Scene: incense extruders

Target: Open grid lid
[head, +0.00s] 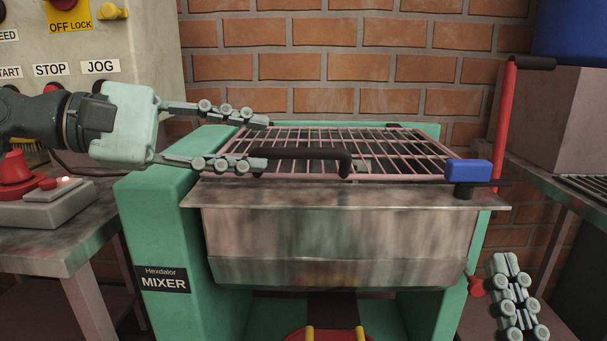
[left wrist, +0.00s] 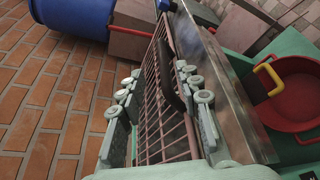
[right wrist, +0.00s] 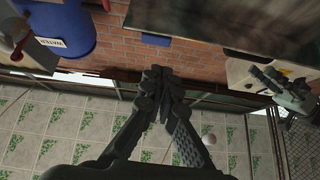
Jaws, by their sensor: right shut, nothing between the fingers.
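The grid lid (head: 385,140), a pinkish wire grid, lies flat over the top of the green and steel mixer. Its black bar handle (head: 310,153) runs along the front edge. My left gripper (head: 264,144) is open at the lid's left side, fingers pointing right, with the nearer finger beside the handle's left end. In the left wrist view the grid (left wrist: 152,100) and handle (left wrist: 168,75) show between the spread fingers (left wrist: 156,72), the handle close to the right finger; contact cannot be told. My right gripper (head: 515,298) is shut and empty, low at the mixer's right.
A blue block (head: 468,171) sits at the mixer's right front corner, near an upright red lever (head: 504,125). A control panel (head: 90,40) stands at the left, a brick wall behind. A red pot (left wrist: 292,92) sits below the mixer. A side table (head: 570,180) is at the right.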

